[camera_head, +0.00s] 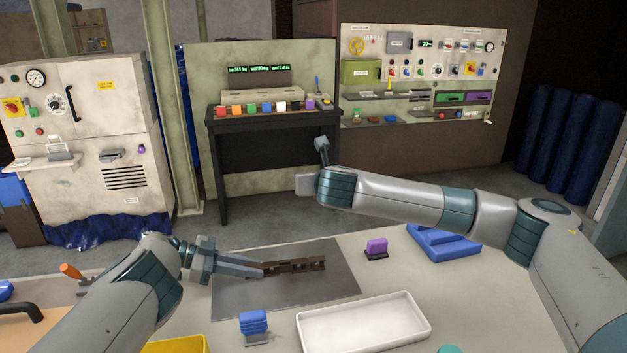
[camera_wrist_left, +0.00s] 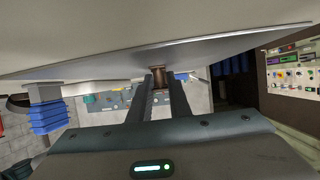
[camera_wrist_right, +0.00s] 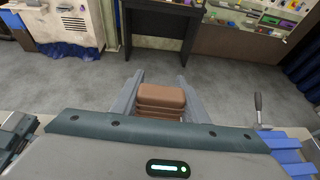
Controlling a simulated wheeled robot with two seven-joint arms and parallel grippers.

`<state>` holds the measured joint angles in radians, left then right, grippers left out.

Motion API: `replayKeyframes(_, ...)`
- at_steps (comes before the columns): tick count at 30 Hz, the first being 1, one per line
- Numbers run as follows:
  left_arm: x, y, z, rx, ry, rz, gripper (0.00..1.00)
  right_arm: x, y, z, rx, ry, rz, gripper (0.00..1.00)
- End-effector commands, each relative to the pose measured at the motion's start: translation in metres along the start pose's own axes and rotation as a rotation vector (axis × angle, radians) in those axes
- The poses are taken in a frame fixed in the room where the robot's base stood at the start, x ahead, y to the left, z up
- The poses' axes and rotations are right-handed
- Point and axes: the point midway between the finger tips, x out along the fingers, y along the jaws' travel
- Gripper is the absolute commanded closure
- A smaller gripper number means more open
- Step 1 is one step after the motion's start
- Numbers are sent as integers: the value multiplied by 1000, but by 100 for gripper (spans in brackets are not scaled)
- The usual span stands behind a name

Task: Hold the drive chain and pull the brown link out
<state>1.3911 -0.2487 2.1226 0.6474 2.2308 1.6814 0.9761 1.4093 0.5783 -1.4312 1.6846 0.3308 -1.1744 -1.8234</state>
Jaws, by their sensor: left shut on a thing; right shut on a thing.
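The dark brown drive chain (camera_head: 300,265) lies straight across the dark grey mat (camera_head: 340,283). My left gripper (camera_head: 256,268) comes in from the left and is shut on the chain's left end. In the left wrist view the chain's brown end (camera_wrist_left: 158,77) shows between the fingers. My right gripper (camera_wrist_right: 158,95) is raised well above the table, away from the chain. It is shut on a lighter brown ridged piece (camera_wrist_right: 160,101), which looks like the brown link. In the head view that piece is hidden behind my right arm.
On the table are a white tray (camera_head: 312,333), a blue block on a stand (camera_head: 254,322), a purple block (camera_head: 377,246), a blue stepped stand (camera_head: 440,243) and a yellow bin (camera_head: 176,345). An orange-handled tool (camera_head: 72,272) lies at the left. Floor lies beyond the table.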

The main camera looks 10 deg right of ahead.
Motion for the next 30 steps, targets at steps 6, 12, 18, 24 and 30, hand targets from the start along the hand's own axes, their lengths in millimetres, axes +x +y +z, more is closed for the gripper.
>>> replayKeyframes(6, 0, 0, 0, 0, 0, 0, 61, 0, 0, 0, 0, 0, 0, 82)
replayKeyframes(12, 0, 0, 0, 0, 0, 0, 61, 0, 0, 0, 0, 0, 0, 82)
replayKeyframes(18, -3, 0, 0, 0, 0, -1, 61, 0, 0, 0, 0, 0, 0, 82)
replayKeyframes(24, -20, -1, 0, 0, 0, -2, 61, 0, 0, 0, 0, 0, 0, 82)
replayKeyframes(30, -52, -1, 0, -1, -1, -3, 61, 0, 0, 0, 0, 0, 0, 82)
